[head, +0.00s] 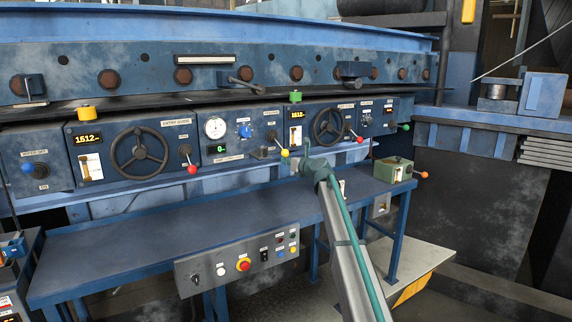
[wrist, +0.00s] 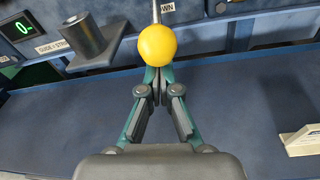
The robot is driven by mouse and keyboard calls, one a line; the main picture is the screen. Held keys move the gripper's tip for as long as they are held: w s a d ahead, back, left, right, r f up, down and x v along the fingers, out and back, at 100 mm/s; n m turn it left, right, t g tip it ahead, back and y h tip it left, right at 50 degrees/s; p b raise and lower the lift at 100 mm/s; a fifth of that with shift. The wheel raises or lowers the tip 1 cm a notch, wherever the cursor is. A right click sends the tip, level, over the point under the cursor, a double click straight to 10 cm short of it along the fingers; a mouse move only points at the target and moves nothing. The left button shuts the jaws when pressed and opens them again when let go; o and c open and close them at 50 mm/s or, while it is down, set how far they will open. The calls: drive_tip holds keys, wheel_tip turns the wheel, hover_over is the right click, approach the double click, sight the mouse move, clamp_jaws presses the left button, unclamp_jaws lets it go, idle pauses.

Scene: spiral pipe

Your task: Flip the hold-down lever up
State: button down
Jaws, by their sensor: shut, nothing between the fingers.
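The hold-down lever has a yellow ball knob (head: 284,153) and a thin metal rod. In the head view the rod slopes down and right from its pivot on the blue panel. In the wrist view the yellow knob (wrist: 157,45) is large, just beyond my fingertips, with a label ending in "WN" behind it. My gripper (wrist: 159,88) is shut and empty, its fingertips together just below the knob in the picture. I cannot tell whether they touch it. In the head view my gripper (head: 304,157) is just right of the knob, with its fingers partly hidden.
A grey cylinder on a bracket (wrist: 85,38) stands left of the knob. A red-knobbed lever (head: 192,169) and another red knob (head: 359,139) flank the area. A green box with an orange knob (head: 394,170) sits on the blue bench (head: 130,250) at right. The bench below is mostly clear.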

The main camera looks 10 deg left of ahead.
drive_tip(key=shift+r, duration=0.1)
drive_tip(key=shift+s+d+r+p, duration=0.2)
drive_tip(key=shift+r+p, duration=0.25)
drive_tip(key=shift+p, duration=0.15)
drive_tip(key=shift+s+d+r+p, duration=0.1)
drive_tip(key=shift+s+r+p, duration=0.05)
drive_tip(key=shift+r+p, duration=0.35)
wheel_tip(320, 180, up, 11)
drive_tip(key=p, duration=0.9)
drive_tip(key=shift+w+d, duration=0.15)
drive_tip(key=shift+w+r, duration=0.1)
drive_tip(key=shift+r, duration=0.15)
drive_tip(key=shift+f, duration=0.1)
drive_tip(key=s+f, duration=0.4)
drive_tip(key=f, duration=0.1)
drive_tip(key=s+d+r+b, duration=0.3)
drive_tip(key=d+r, duration=0.2)
drive_tip(key=r, duration=0.2)
drive_tip(key=shift+s+d, duration=0.2)
drive_tip(key=shift+s, duration=0.2)
